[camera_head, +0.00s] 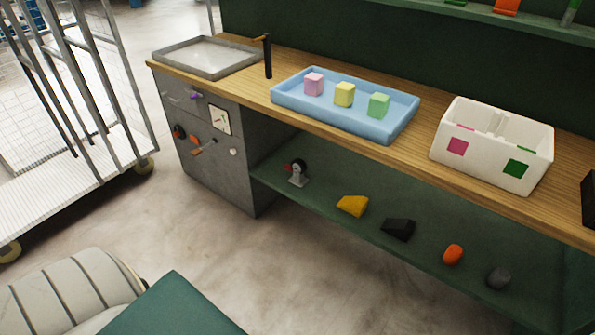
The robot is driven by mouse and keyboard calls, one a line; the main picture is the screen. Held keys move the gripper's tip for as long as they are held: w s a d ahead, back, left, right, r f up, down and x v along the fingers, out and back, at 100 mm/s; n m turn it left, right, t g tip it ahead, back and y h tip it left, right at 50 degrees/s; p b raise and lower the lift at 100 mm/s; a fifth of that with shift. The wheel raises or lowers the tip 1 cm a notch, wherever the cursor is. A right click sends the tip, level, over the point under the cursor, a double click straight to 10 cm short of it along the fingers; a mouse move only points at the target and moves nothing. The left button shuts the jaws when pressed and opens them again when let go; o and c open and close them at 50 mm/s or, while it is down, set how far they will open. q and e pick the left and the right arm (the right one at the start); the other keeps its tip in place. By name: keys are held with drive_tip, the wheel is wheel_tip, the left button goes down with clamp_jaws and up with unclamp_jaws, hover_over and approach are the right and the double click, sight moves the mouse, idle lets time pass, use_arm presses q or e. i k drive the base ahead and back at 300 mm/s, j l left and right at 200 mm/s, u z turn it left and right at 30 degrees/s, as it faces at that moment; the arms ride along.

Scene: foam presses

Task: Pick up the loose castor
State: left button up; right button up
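The loose castor (297,174) is on the green lower shelf under the workbench, near its left end beside the grey cabinet. It has a grey metal bracket and a small wheel with dark and reddish parts. It appears to stand upright, with clear shelf around it. Neither of my grippers is in view.
The green lower shelf (330,178) also holds a yellow wedge (353,205), a black wedge (398,229), an orange piece (453,254) and a dark grey lump (499,278). The wooden benchtop (420,160) overhangs it. A wire cage trolley (85,195) stands left. The floor (200,235) between is clear.

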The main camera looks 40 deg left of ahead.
sight(299, 165)
drive_tip(key=i+j+u, duration=0.25)
drive_tip(key=i+j, duration=0.2)
drive_tip(key=i+j+u, duration=0.25)
drive_tip(key=i+j, duration=0.25)
